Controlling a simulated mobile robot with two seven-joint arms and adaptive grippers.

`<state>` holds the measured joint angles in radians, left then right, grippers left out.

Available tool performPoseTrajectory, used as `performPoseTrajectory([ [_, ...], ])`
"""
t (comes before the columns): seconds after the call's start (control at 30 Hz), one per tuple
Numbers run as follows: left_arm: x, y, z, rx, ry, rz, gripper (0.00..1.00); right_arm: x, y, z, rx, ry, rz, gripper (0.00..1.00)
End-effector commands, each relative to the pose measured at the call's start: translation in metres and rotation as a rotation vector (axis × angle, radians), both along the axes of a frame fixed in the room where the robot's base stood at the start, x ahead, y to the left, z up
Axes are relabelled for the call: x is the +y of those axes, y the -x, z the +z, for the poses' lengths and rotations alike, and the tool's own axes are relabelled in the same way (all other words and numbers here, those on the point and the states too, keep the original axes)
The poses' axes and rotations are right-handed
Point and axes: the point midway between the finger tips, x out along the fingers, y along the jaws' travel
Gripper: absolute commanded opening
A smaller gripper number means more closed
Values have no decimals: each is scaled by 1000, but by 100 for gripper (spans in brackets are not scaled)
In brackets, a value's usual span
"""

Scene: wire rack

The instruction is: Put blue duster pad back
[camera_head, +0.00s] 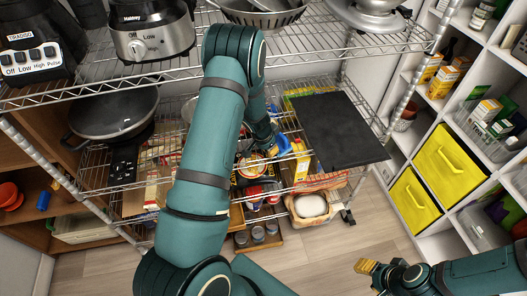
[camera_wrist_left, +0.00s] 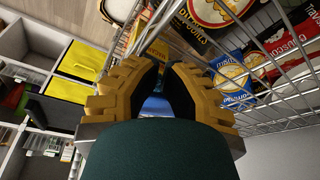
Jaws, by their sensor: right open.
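My left arm reaches down into the wire rack (camera_head: 140,70), and its gripper (camera_head: 280,148) is partly hidden among the goods on a lower shelf. In the left wrist view the yellow fingers (camera_wrist_left: 166,75) are close together, with a blue thing (camera_wrist_left: 156,106) between them that looks like the blue duster pad. Most of it is hidden by the fingers and the wrist. Blue also shows at the gripper in the head view. My right gripper (camera_head: 372,267) is empty and open above the floor, at the lower right.
A black flat panel (camera_head: 340,130) lies to the right. Floor (camera_head: 330,250) is clear in front.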

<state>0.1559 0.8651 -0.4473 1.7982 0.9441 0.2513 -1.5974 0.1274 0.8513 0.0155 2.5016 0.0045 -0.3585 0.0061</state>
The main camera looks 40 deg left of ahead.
Motion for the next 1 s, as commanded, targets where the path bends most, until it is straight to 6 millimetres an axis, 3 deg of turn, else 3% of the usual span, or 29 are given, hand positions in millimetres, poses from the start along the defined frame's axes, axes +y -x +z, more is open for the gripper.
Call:
performPoseTrajectory([
  [0.1,-6,-22,2,-1,-1,-5,0,0,-2,7,-4,0,-3,47],
  [0.3,-11,-39,1,1,-1,-2,0,-1,-3,9,-7,2,-5,47],
  [0.73,-11,-39,3,0,0,0,0,0,-3,8,-8,2,-5,47],
  [1.0,-9,-31,36,-3,0,-1,0,0,-3,8,-7,2,-5,47],
])
